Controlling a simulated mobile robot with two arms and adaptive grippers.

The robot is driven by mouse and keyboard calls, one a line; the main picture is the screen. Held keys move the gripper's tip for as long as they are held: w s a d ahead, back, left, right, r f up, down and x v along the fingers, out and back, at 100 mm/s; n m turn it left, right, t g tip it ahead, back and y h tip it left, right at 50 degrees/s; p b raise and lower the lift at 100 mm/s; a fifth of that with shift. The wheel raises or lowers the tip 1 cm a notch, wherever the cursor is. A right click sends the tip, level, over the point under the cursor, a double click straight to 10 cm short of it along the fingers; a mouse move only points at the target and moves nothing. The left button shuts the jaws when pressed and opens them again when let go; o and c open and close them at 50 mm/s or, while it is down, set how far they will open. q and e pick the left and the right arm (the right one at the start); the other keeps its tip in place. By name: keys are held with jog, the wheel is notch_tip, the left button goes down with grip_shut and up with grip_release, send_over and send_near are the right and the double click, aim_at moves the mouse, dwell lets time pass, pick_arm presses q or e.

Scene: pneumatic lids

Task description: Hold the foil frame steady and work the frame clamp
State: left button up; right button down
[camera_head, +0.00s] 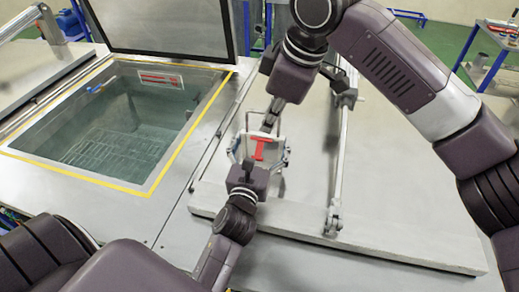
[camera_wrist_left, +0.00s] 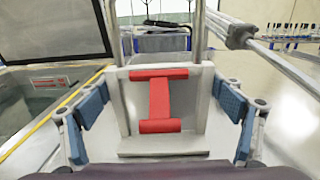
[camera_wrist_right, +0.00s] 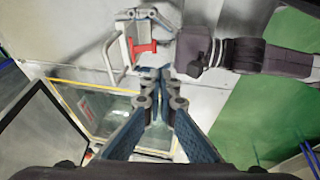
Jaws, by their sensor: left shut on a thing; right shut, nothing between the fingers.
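The foil frame (camera_wrist_left: 195,145) is a pale grey plate with a metal loop handle. It shows in all views, near the middle in the head view. The red frame clamp (camera_wrist_left: 160,104), shaped like an I, lies on its face; it also shows in the head view (camera_head: 261,149) and right wrist view (camera_wrist_right: 141,48). My left gripper (camera_head: 260,156) is shut on the foil frame, a blue finger at each side. My right gripper (camera_head: 268,126) is shut and empty, just beyond the frame in the head view. Its closed fingertips (camera_wrist_right: 152,82) appear apart from the red clamp.
A metal rail (camera_head: 343,150) runs along the grey slab (camera_head: 390,239) right of the frame. Clear slab surface lies right of the rail.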

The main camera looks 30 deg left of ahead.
aim_at(259, 159)
pick_arm(q)
jog(key=shift+f, duration=0.15)
pick_arm(e)
jog(key=shift+f, duration=0.1)
jog(key=x, duration=0.8)
jog(key=w+x, duration=0.1)
jog(key=x, duration=0.3)
jog(key=shift+w+d+f, duration=0.1)
jog(key=shift+d+f, duration=0.05)
jog(key=shift+f, duration=0.05)
jog(key=shift+w+f, duration=0.3)
jog(key=shift+f, duration=0.25)
jog(key=shift+f, duration=0.1)
jog(key=shift+f+t, duration=0.2)
jog(key=shift+t, duration=0.5)
jog(key=shift+s+f+t+y, duration=0.15)
jog(key=shift+t+y, duration=0.25)
jog(key=shift+t, duration=0.1)
jog(key=shift+f, duration=0.75)
jog(key=shift+r, duration=0.1)
